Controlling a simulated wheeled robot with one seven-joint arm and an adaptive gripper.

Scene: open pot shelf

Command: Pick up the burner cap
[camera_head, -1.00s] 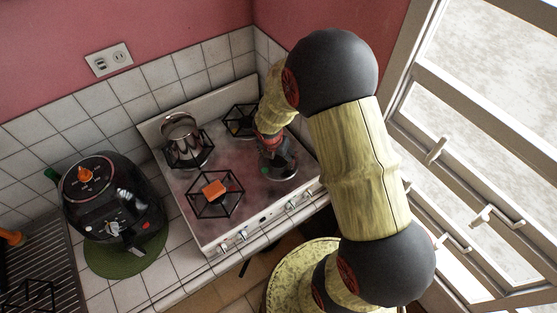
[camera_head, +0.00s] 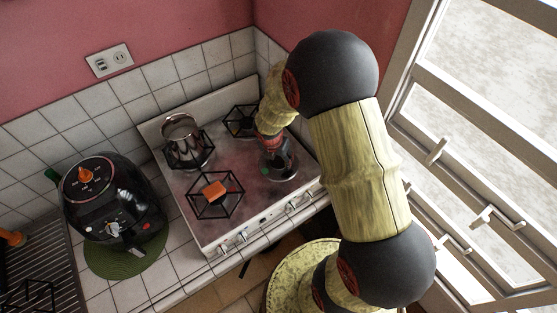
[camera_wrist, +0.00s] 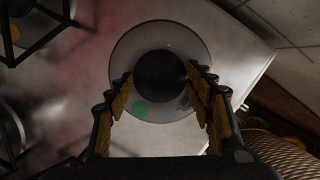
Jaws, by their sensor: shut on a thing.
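The burner cap (camera_wrist: 160,72) is a dark round disc over the round grey burner plate in the wrist view. My gripper (camera_wrist: 160,78) has a finger on each side of the cap and is shut on it. In the head view my gripper (camera_head: 279,158) points down at the front right burner, and the cap is mostly hidden there. I cannot tell whether the cap is clear of the burner. A green spot (camera_wrist: 140,109) shows on the plate beside the cap.
The white stove top (camera_head: 215,220) carries black grates. A black air fryer (camera_head: 112,205) stands left. A window (camera_head: 480,130) is at the right.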

